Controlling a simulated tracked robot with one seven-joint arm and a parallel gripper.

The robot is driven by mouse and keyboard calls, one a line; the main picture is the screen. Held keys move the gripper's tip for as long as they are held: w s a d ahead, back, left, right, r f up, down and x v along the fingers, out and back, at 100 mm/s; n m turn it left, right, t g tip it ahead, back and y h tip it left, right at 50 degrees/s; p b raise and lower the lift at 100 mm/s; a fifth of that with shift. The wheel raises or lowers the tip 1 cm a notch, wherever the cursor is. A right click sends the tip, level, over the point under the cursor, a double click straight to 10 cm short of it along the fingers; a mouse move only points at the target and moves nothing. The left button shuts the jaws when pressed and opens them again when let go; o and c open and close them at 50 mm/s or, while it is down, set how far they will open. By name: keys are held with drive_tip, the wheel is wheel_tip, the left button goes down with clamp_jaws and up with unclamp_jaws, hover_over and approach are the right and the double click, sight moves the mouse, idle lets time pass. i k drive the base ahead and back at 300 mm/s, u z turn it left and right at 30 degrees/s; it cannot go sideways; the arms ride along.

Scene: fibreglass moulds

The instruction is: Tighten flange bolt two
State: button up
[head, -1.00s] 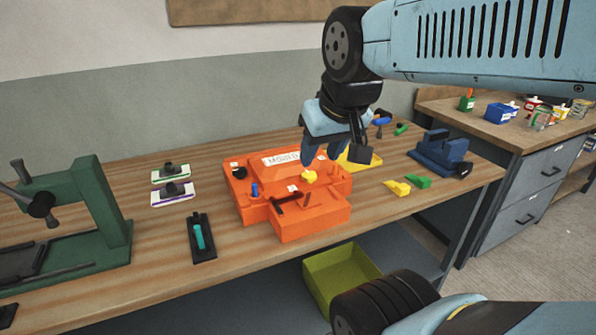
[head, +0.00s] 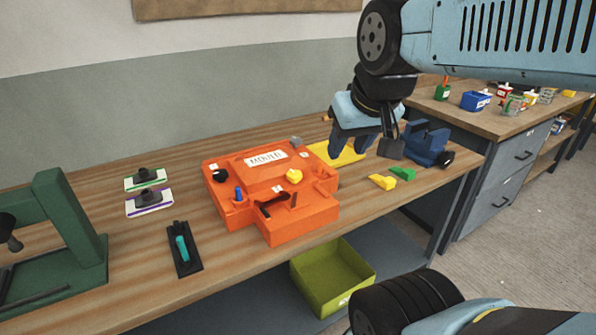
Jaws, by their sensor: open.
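The orange mould (head: 270,220) sits on the wooden bench with a white name label on top. I cannot tell which is bolt two. My gripper (head: 352,151) is open and points down, above the bench to the right of the mould and over the yellow plate (head: 338,155). Nothing shows between its fingers. The arm hides part of the bench behind it.
A blue vise (head: 428,146) stands right of my gripper. Yellow (head: 382,182) and green (head: 404,174) wedges lie before it. A teal-handled tool (head: 182,246) lies left of the mould, and a green press (head: 60,240) stands far left. A green bin (head: 333,276) sits below.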

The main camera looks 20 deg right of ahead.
sight(293, 176)
drive_tip(key=u, duration=0.05)
drive_tip(key=k, duration=1.95)
drive_tip(key=u, duration=0.35)
drive_tip(key=i, duration=1.5)
drive_tip(key=z, duration=0.05)
